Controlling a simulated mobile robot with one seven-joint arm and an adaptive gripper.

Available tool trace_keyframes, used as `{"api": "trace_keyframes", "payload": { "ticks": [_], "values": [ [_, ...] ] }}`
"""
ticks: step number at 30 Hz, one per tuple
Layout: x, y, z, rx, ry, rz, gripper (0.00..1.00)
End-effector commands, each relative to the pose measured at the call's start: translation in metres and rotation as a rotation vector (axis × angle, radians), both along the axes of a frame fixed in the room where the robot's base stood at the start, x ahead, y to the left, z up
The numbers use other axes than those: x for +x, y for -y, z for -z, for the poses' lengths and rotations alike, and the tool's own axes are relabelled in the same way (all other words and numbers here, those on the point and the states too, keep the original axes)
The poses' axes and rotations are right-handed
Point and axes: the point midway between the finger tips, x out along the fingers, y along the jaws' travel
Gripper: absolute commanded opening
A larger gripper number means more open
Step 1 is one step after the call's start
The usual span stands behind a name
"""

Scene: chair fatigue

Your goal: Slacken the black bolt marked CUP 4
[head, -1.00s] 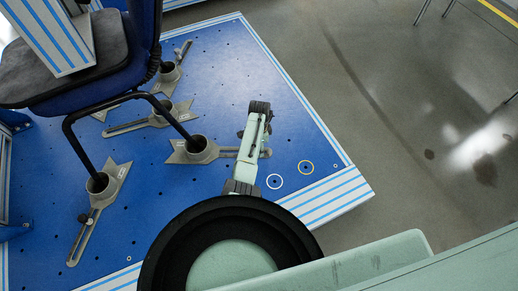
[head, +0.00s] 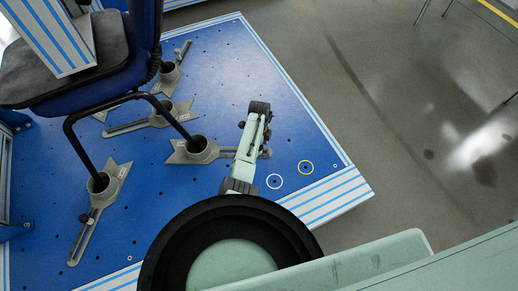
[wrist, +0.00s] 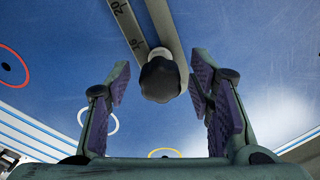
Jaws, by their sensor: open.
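A black bolt with a lobed knob (wrist: 160,80) sits on the slotted grey bar (wrist: 132,28) of a floor cup. The wrist view shows the knob between my fingers, with a gap on each side. No CUP 4 lettering is readable. My gripper (wrist: 158,92) is open and empty. In the head view my gripper (head: 250,148) is over the right part of the bar and hides the knob. The cup (head: 198,146) at the bar's left end holds a chair leg (head: 172,118).
The blue chair (head: 110,50) stands at upper left, with other slotted cups (head: 97,184) around it on the blue platform (head: 150,215). White (head: 275,181) and yellow (head: 305,167) rings mark the platform to the right. The platform's striped edge (head: 330,200) borders open grey floor.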

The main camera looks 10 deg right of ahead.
Motion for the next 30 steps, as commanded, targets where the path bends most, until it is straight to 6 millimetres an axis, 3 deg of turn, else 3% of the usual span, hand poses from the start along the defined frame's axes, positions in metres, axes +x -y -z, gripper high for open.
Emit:
{"api": "trace_keyframes", "payload": {
  "ticks": [10, 18, 26, 30],
  "values": [
    [0.0000, 0.0001, 0.0000, -0.001, -0.001, 0.055, 0.48],
    [0.0002, -0.0001, 0.0001, 0.000, 0.000, 0.346, 0.48],
    [-0.0001, 0.0001, 0.0002, -0.001, 0.000, 0.392, 0.48],
    [0.0000, 0.0001, 0.0002, -0.001, 0.000, 0.390, 0.40]
  ]
}}
